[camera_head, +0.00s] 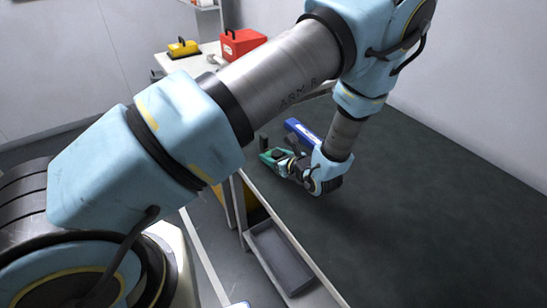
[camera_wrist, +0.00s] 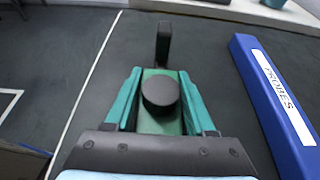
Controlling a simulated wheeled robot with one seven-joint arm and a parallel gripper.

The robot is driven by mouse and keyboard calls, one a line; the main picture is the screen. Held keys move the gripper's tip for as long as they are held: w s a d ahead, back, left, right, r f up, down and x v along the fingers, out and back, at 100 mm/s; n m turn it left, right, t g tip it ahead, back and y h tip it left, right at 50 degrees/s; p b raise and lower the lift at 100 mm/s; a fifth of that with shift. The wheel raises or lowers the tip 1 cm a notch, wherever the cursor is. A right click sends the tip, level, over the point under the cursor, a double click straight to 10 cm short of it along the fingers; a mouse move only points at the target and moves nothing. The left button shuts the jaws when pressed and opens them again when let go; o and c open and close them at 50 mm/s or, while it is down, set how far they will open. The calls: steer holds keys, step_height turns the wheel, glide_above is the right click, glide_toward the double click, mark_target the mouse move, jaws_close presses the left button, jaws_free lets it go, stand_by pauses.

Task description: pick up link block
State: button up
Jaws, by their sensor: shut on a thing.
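My gripper (camera_wrist: 160,72) points away from the wrist camera, with a teal finger on each side. A green block (camera_wrist: 158,124) with a round black knob on top sits between the fingers, and I take it for the link block. The fingers are shut on its sides. A black upright piece (camera_wrist: 163,44) shows just beyond its far end; I cannot tell whether it is part of the block. In the head view my gripper (camera_head: 273,157) is low over the dark bench top near its left edge. The block is hard to make out there.
A blue box labelled PROBES (camera_wrist: 272,100) lies close to the right of the gripper; it also shows in the head view (camera_head: 302,131). The dark bench top (camera_head: 420,210) is clear to the right. A grey tray (camera_head: 278,258) sits below the bench edge. A red case (camera_head: 242,43) stands at the back.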

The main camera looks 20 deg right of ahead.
jaws_close()
